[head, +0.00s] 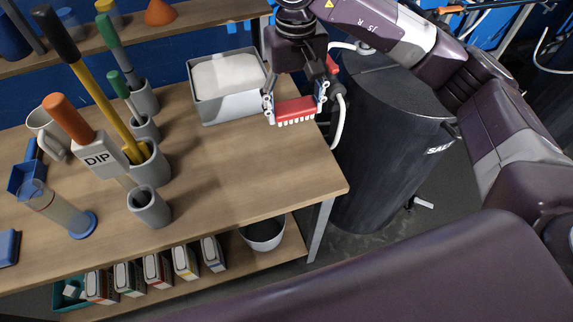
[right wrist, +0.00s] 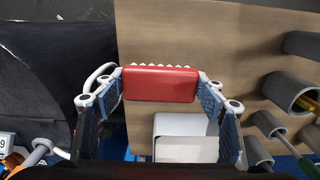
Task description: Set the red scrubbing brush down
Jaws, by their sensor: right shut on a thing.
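The red scrubbing brush (head: 296,108), with a row of white bristles underneath, is between the fingers of my right gripper (head: 296,98). It is level, bristles down, over the right part of the wooden table (head: 240,165). I cannot tell whether the bristles touch the tabletop. In the right wrist view the brush (right wrist: 160,84) spans the gap between the two fingers of the right gripper (right wrist: 160,92), with the table (right wrist: 205,35) behind it. My left gripper is not in view.
A grey tub (head: 228,108) of white material stands just left of the brush. A large dark drum (head: 390,150) stands right of the table. The table's front right is clear.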

